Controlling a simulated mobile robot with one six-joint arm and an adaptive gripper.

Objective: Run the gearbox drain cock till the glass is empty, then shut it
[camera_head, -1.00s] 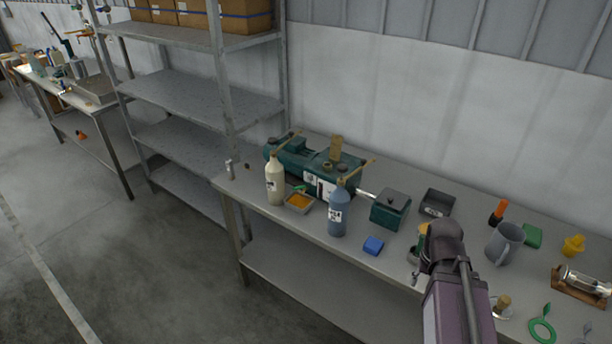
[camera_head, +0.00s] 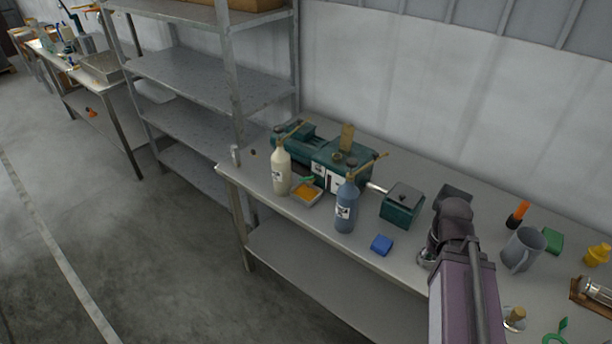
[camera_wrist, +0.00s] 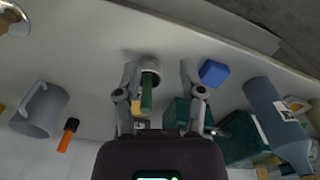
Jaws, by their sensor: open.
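The green gearbox unit (camera_head: 325,155) stands at the back of the bench, with a white panel on its front. A small green part (camera_head: 306,181), perhaps the cock's lever, shows low on its front above a tray (camera_head: 313,200) with orange contents. I cannot make out the glass or its level. The cream bottle and blue bottle stand in front of the unit. My gripper (camera_wrist: 160,73) is open, well to the right of the gearbox. In the wrist view, a green upright piece (camera_wrist: 147,94) and a round grey cup (camera_wrist: 149,68) show between or below its fingers.
The cream bottle (camera_head: 281,174), blue bottle (camera_head: 346,208), blue block (camera_head: 382,244) and green lidded box (camera_head: 401,206) stand on the bench. A grey jug (camera_head: 523,250) and orange-handled tool (camera_head: 517,215) are right of my arm. The bench's left front corner is mostly clear.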

